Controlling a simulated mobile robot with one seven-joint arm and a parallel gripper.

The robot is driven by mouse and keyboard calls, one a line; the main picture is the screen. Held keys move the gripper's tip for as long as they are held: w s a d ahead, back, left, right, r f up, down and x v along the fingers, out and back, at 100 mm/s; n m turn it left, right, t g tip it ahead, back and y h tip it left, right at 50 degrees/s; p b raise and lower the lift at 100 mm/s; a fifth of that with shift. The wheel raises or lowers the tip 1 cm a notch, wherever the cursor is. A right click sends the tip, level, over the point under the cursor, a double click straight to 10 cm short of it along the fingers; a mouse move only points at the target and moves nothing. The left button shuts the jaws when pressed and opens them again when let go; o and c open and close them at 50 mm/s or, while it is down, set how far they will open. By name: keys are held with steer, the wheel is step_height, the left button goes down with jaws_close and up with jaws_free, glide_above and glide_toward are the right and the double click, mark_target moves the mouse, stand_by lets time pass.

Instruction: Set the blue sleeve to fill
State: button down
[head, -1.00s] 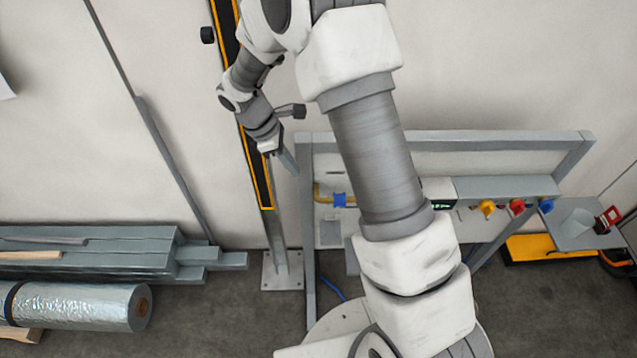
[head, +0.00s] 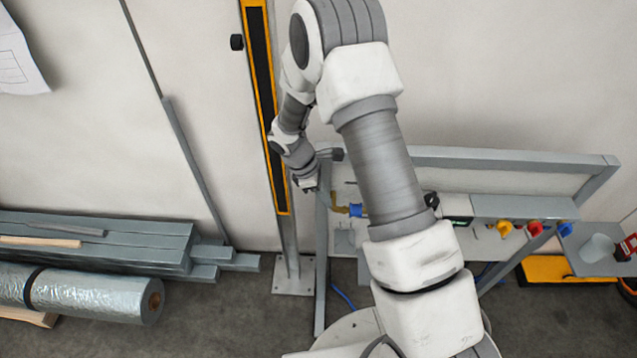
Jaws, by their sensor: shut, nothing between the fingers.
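The blue sleeve (head: 356,210) sits on a brass-coloured pipe (head: 339,208) on the grey bench frame, just left of my large arm link. It is small here, and its setting cannot be read. My gripper (head: 309,187) points down, left of and slightly above the sleeve, beside the frame's left upright. It is shut and empty, and it appears apart from the sleeve. My upper arm hides part of the panel to the right of the sleeve.
The frame's left upright (head: 321,250) stands close to my gripper. A yellow-edged black column (head: 263,110) rises behind my wrist. Yellow (head: 504,229), red (head: 535,228) and blue (head: 566,230) knobs line the panel at right. Grey beams (head: 100,240) and a foil roll (head: 90,292) lie at left.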

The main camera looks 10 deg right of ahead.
mark_target(347, 208)
steer(key=d, duration=0.1)
steer(key=d+p, duration=0.1)
steer(key=d, duration=0.1)
steer(key=shift+s+d+f, duration=0.1)
steer(key=shift+s+d, duration=0.15)
steer(key=shift+s, duration=0.1)
steer(key=shift+d, duration=0.3)
steer(key=shift+d+f, duration=0.1)
steer(key=d, duration=0.2)
steer(key=s+d, duration=0.1)
steer(key=d, duration=0.1)
steer(key=shift+d, duration=0.2)
steer(key=b+v, duration=0.1)
steer(key=v, duration=1.6)
steer(key=shift+r+b, duration=0.3)
